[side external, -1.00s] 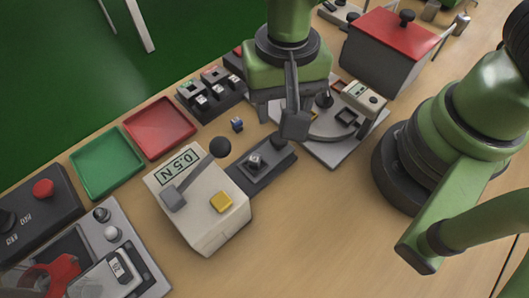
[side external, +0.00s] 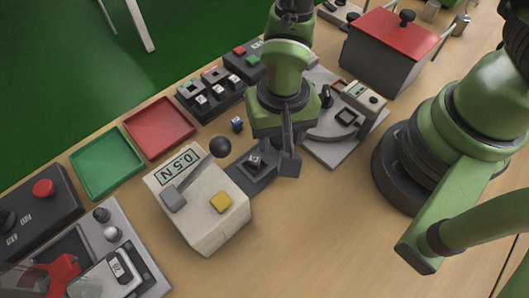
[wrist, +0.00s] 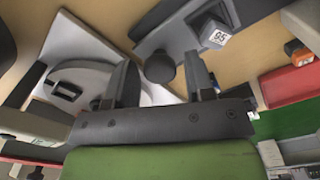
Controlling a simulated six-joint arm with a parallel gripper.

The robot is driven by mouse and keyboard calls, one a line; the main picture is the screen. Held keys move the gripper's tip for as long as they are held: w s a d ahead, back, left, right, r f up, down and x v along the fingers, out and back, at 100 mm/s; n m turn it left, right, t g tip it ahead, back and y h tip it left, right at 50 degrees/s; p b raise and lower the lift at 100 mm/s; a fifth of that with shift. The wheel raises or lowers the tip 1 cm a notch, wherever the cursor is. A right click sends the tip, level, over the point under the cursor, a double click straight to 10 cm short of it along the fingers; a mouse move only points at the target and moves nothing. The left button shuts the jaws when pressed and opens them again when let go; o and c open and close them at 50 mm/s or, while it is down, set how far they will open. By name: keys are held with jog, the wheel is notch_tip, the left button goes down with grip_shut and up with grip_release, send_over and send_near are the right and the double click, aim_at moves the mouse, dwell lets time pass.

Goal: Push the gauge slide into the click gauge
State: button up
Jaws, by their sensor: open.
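The click gauge (side external: 203,215) is a beige box with a 0.5 N display, a lever with a black ball and a yellow button. The dark grey gauge slide (side external: 240,174) reaches out from its right side and bears a small cube in a socket (side external: 255,161); the cube, marked 95, also shows in the wrist view (wrist: 214,36). My gripper (side external: 277,157) is low at the slide's outer end, which it partly hides. In the wrist view a dark round knob (wrist: 159,69) shows between my open fingers; I cannot tell whether they touch it.
A red tray (side external: 160,127) and a green tray (side external: 106,162) lie at the left. A rack with small switches (side external: 209,98) and a loose cube (side external: 237,124) are behind the slide. A grey plate with a device (side external: 345,145) stands right. The table in front is clear.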

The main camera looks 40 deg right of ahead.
aim_at(280, 138)
jog(key=shift+r, duration=2.3)
jog(key=m, duration=0.2)
jog(key=shift+d+r+m, duration=0.1)
jog(key=shift+r+m, duration=0.2)
jog(key=shift+r, duration=0.05)
jog(key=m, duration=0.2)
jog(key=r+m+y, duration=0.1)
jog(key=m, duration=0.1)
jog(key=shift+s+d, duration=0.1)
jog(key=m, duration=0.2)
jog(key=r+m+y, duration=0.1)
jog(key=m, duration=0.2)
jog(key=shift+r, duration=0.1)
jog(key=shift+f, duration=3.75)
